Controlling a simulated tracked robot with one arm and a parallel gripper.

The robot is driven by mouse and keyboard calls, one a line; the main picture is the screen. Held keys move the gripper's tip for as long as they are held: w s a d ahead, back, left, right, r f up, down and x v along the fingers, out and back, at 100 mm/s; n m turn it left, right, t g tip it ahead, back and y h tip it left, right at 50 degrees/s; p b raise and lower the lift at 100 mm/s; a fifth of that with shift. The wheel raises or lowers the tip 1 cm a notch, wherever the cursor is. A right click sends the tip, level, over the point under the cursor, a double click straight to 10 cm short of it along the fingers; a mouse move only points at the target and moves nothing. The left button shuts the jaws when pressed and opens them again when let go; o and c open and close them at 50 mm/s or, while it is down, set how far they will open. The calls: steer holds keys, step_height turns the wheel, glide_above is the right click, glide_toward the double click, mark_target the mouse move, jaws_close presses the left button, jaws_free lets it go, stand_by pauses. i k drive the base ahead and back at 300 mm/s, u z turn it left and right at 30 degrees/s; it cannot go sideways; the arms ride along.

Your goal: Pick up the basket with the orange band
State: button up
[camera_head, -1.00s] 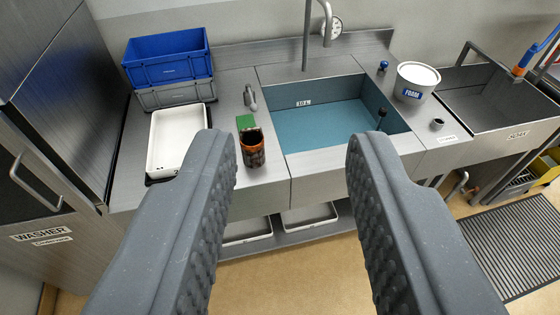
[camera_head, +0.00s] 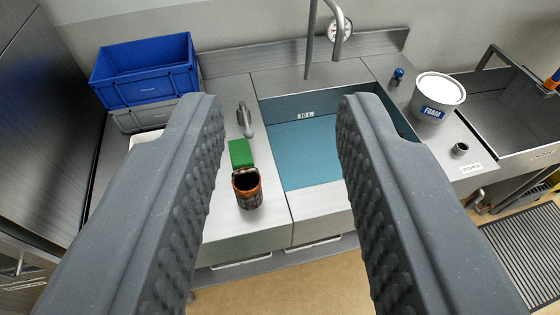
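The basket with the orange band (camera_head: 248,190) is a small dark, open-topped cup with an orange rim and band. It stands upright on the steel counter (camera_head: 225,222), left of the sink, just in front of a green block (camera_head: 240,153). My gripper (camera_head: 282,100) is open and empty, its two grey ribbed fingers wide apart. The basket shows between the fingers, nearer the left one, and is beyond them, untouched.
The blue-lined sink (camera_head: 305,150) with a tall tap (camera_head: 312,45) lies right of the basket. A small grey fitting (camera_head: 245,118) stands behind the green block. A blue crate (camera_head: 145,70) sits at back left, a white FOAM tub (camera_head: 437,95) at right.

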mark_target(246, 182)
steer(key=i, duration=0.3)
steer(key=u, duration=0.25)
steer(key=k, duration=1.2)
steer(key=u, duration=0.5)
steer(key=i, duration=1.6)
steer(key=z, duration=0.35)
